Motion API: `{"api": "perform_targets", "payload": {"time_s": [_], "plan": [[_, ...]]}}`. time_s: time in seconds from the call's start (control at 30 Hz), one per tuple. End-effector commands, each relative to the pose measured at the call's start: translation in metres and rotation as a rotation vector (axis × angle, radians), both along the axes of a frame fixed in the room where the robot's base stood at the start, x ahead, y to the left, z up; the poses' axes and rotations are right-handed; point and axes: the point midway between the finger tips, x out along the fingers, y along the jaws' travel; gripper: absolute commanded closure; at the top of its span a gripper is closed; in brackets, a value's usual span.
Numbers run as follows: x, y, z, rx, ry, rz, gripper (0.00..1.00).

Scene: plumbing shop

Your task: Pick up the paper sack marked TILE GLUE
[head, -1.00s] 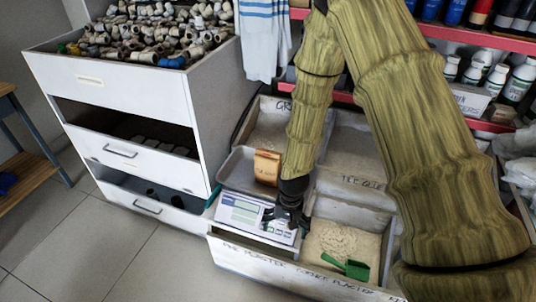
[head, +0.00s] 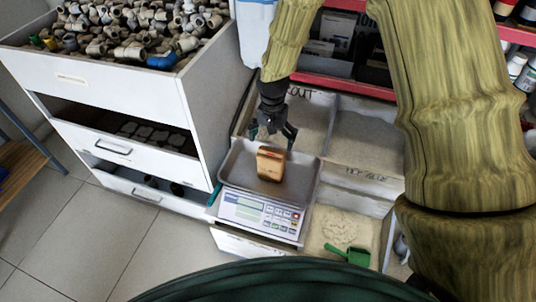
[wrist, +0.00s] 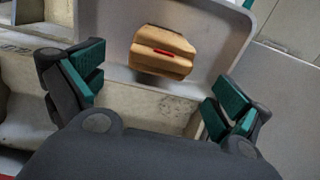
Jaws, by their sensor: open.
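A small brown paper sack (head: 270,164) stands on the metal pan of a weighing scale in the head view. Its marking is not readable now. In the wrist view the sack (wrist: 162,52) shows a folded top with a red strip, ahead of the fingers and between their lines. My gripper (head: 273,140) is open and empty, above and just behind the sack in the head view. In the wrist view the green-padded fingers of my gripper (wrist: 158,98) are spread wide, apart from the sack.
The scale's pan (head: 239,166) has raised edges around the sack, with its keypad (head: 259,212) in front. Bins of powder stand around it, one with a green scoop (head: 347,254). A white drawer cabinet (head: 120,88) with pipe fittings stands close on the left.

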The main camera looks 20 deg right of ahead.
Motion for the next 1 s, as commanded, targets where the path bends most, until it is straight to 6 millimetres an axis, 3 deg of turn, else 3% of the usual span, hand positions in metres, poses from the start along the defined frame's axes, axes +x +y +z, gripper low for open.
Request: {"api": "perform_targets", "payload": {"time_s": [0.3, 0.67, 1.0], "plan": [[0.0, 0.003, -0.038, 0.0, 0.003, 0.006, 0.0], [0.001, 0.002, -0.057, 0.0, 0.0, 0.004, 0.0], [0.002, 0.0, -0.093, 0.0, 0.003, 0.003, 0.0]]}}
